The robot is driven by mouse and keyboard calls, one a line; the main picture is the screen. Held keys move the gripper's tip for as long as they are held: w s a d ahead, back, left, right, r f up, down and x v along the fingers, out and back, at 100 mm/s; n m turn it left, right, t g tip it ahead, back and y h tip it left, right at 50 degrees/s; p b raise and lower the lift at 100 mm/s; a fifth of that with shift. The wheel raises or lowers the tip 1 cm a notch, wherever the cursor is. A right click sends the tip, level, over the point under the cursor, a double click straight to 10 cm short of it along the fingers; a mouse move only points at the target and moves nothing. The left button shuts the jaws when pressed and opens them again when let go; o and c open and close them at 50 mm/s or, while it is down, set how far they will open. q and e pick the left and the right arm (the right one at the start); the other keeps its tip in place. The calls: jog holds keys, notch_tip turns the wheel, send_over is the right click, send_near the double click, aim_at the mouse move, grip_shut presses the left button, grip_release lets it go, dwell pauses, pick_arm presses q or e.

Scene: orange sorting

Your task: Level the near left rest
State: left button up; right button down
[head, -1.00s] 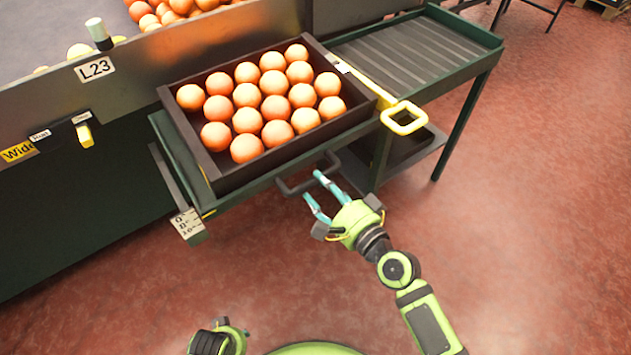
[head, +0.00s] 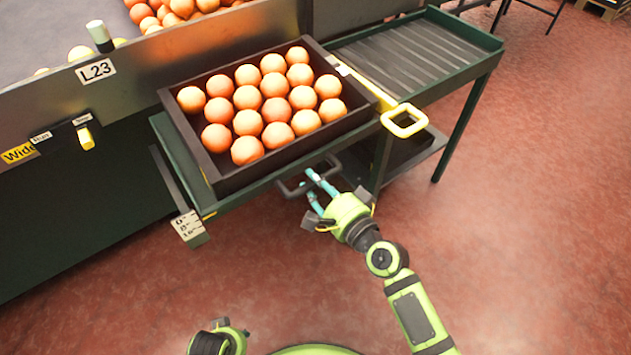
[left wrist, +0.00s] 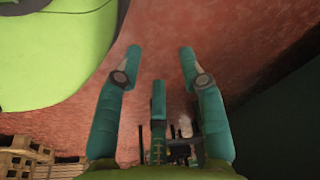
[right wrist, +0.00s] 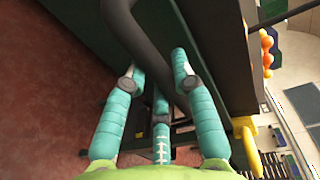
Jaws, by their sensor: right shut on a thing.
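The near left rest (head: 230,199) is a green frame on the front of the machine, sloping under a dark crate (head: 240,178) full of oranges. A dark loop handle (head: 289,190) sticks out from its front edge. A white angle scale (head: 188,226) hangs at its left corner. My right gripper (head: 315,184) is shut on the handle; in the right wrist view the dark bar (right wrist: 143,45) runs between the fingers. My left gripper (left wrist: 160,65) is open and empty over the floor, and only part of its arm shows low in the head view.
A second green rest (head: 410,60) with a ribbed bed stands empty at the right. A sign L23 (head: 96,72) is on the machine wall.

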notch_tip(320, 180, up, 2)
jog(key=shift+w+r+p, duration=0.1)
jog(key=shift+p, duration=0.65)
jog(key=shift+r+p, duration=0.55)
jog(key=shift+r, duration=0.1)
pick_arm(q)
jog(key=f, duration=0.2)
jog(key=t, duration=0.1)
jog(key=shift+w+a+f, duration=0.3)
jog(key=shift+f, duration=0.1)
pick_arm(e)
jog(key=shift+w+r, duration=0.1)
jog(key=c, duration=1)
grip_release()
jog(key=shift+a, duration=0.1)
